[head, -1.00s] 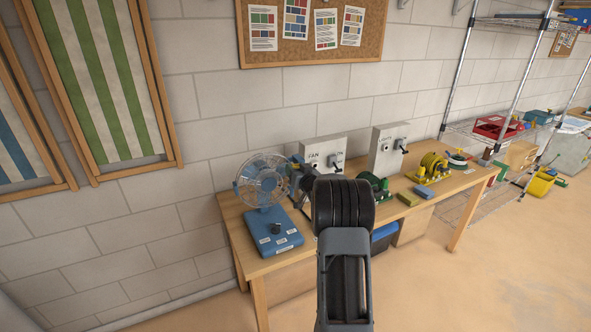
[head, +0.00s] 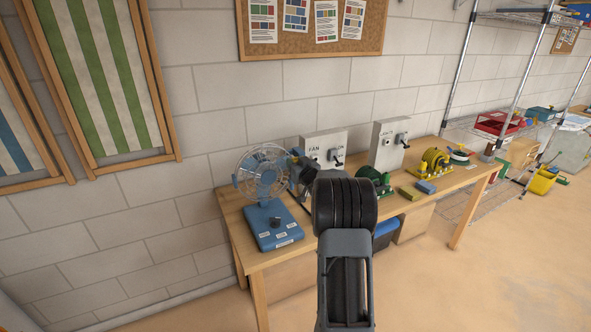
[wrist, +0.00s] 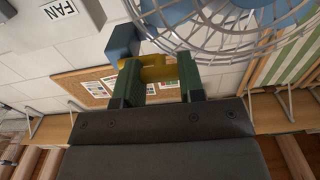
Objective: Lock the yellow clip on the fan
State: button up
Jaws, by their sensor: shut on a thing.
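The blue fan (head: 277,232) stands on the left end of the wooden bench in the head view. Its wire cage (wrist: 235,25) fills the top right of the wrist view. My gripper (wrist: 156,68) is shut on the yellow clip (wrist: 153,74), beside the cage rim. A blue block (wrist: 122,41) sits against the clip's left side. In the head view my gripper (head: 298,168) is at the right side of the fan's cage, and the clip is too small or hidden to make out there. I cannot tell whether the clip is locked.
A grey switch box marked FAN (head: 322,149) stands behind my arm, with another grey box (head: 389,143) to its right. A green reel (head: 371,182) and a yellow reel (head: 433,163) sit farther right.

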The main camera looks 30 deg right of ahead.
dwell(0.3)
jog(key=o, duration=0.7)
jog(key=shift+c, duration=0.2)
jog(key=shift+f, duration=0.1)
jog(key=s+a+b, duration=0.2)
jog(key=s, duration=1.1)
jog(key=shift+s+b, duration=0.3)
jog(key=shift+s, duration=0.05)
